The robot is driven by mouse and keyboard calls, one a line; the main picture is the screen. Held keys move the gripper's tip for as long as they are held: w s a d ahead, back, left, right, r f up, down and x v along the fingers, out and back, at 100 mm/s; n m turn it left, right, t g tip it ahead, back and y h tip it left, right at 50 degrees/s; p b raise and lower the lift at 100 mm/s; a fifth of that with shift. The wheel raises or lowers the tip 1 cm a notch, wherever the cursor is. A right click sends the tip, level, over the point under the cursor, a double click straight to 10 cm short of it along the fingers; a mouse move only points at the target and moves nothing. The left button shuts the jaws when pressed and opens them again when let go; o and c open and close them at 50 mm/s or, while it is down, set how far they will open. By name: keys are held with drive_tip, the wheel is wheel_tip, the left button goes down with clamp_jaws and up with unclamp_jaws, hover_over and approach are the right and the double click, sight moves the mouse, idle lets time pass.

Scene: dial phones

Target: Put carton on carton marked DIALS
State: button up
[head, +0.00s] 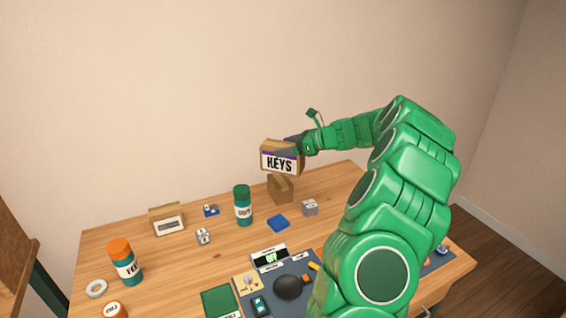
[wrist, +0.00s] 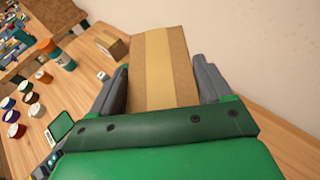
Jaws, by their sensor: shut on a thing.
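My gripper (head: 297,143) is shut on a brown carton (head: 279,160) with a white label reading KEYS and a purple stripe. It holds this carton in the air near the back edge of the table. In the wrist view the held carton (wrist: 158,65) shows a tan tape strip between the two fingers. A second brown carton (head: 281,190) stands on the table just below the held one, partly hidden by it; no label shows on it. A third carton (head: 167,220) stands at the back left; its label is too small to read. I see no readable DIALS mark.
A teal bottle with a green cap (head: 243,208) stands left of the second carton. An orange-capped bottle (head: 125,264) stands at the left. The wall (head: 200,90) rises behind.

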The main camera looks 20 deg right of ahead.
drive_tip(key=shift+w+d+f, duration=0.45)
drive_tip(key=shift+w+f, duration=1.05)
drive_tip(key=shift+f, duration=0.35)
drive_tip(key=shift+w+d+f, duration=0.5)
drive_tip(key=shift+w+f, duration=0.95)
drive_tip(key=shift+f, duration=0.35)
drive_tip(key=shift+w+d+f, duration=0.45)
drive_tip(key=shift+w+f, duration=1.05)
drive_tip(key=shift+f, duration=0.35)
drive_tip(key=shift+f, duration=0.1)
drive_tip(key=o, duration=1.2)
